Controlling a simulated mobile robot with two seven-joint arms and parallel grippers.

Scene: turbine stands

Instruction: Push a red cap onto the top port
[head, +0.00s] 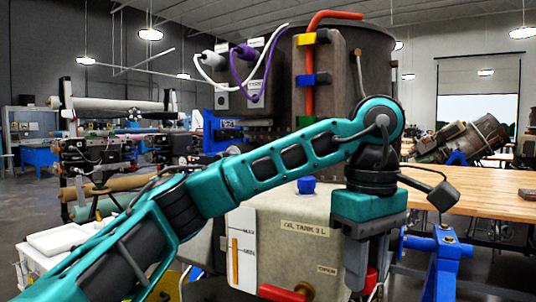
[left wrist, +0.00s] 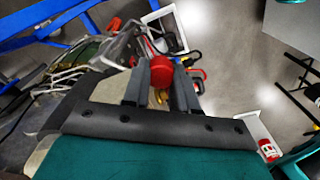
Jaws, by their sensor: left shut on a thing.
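My left gripper (head: 368,288) points down in front of the right side of the pale oil tank (head: 285,245). It is shut on a red cap (head: 371,279), which also shows between the fingers in the left wrist view (left wrist: 160,68). A brass piece (left wrist: 160,97) shows just below the cap there; I cannot tell what it belongs to. A red cylindrical part (head: 279,293) with a brass fitting (head: 305,291) shows low on the tank front. I cannot tell which fitting is the top port. My right gripper is not in view.
A blue cap (head: 306,185) sits on the tank top. A grey box with white and purple cables (head: 240,75) and a red pipe (head: 310,80) rise behind. A wooden table (head: 480,185) is at right, a blue stand (head: 443,265) below it. White trays (head: 58,238) lie at left.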

